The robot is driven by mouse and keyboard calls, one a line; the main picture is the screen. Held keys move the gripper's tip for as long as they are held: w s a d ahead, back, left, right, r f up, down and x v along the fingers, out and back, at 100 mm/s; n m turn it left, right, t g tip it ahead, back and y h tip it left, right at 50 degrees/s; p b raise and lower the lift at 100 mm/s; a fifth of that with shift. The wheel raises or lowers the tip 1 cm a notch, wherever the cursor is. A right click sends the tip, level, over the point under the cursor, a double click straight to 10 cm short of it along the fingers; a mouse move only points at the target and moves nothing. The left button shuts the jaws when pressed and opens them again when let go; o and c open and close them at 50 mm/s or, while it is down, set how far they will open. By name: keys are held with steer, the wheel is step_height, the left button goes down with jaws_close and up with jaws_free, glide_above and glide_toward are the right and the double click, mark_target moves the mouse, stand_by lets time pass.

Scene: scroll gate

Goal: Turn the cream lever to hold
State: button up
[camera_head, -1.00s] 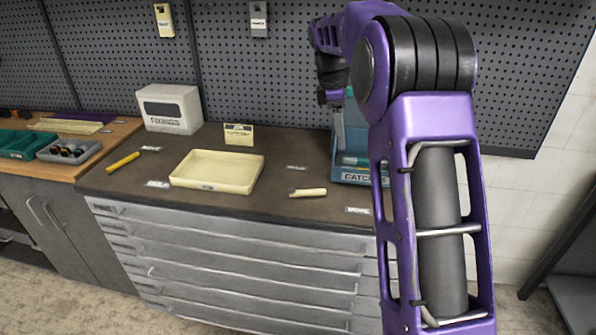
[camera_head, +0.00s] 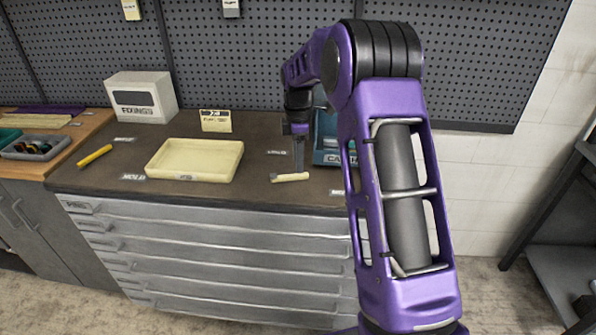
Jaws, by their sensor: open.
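The cream lever (camera_head: 292,177) lies low over the brown worktop, right of the cream tray, its cream grip pointing right from a small grey end at its left. My gripper (camera_head: 299,166) points down just above and behind the lever, seen edge-on. It is open, with nothing seen between its fingers. Whether a fingertip touches the lever cannot be told. Small white labels stand on the worktop behind the lever (camera_head: 277,152) and to its front right (camera_head: 337,192). Their words are too blurred to read surely.
A cream tray (camera_head: 195,176) sits left of the lever. A yellow lever-like bar (camera_head: 94,155) lies farther left. A teal holder (camera_head: 328,157) stands just right of my gripper, partly hidden by my arm. A white box (camera_head: 142,97) and a sign card (camera_head: 215,121) stand behind.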

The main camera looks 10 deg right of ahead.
mark_target(290, 178)
steer(key=shift+f, duration=2)
jaws_close()
